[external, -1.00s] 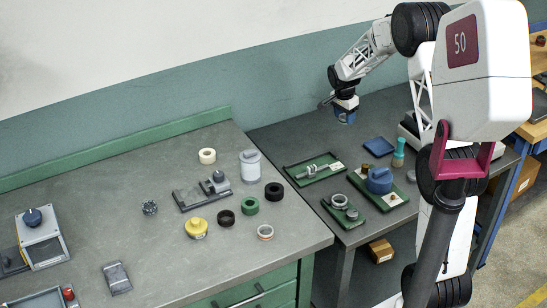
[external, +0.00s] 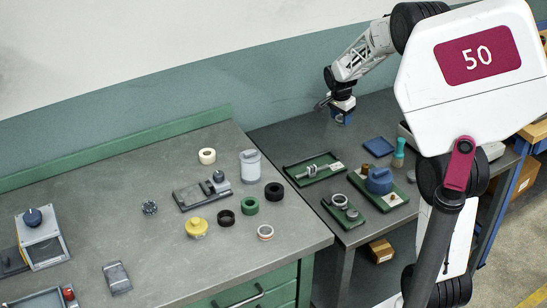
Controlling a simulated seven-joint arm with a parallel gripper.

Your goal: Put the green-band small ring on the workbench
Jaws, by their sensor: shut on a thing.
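I cannot pick out a green band on any small ring. The workbench (external: 120,220) is the grey top at left. On it lie a pale ring with an orange band (external: 265,232), a thick green ring (external: 250,206), two black rings (external: 274,191) (external: 226,217) and a cream ring (external: 207,156).
A white canister (external: 250,166), a grey fixture (external: 201,192) and a yellow knob-like piece (external: 196,228) stand on the workbench. The side table holds green trays (external: 333,167), a blue tray (external: 379,147) and a teal bottle (external: 398,152). The workbench's front middle is clear.

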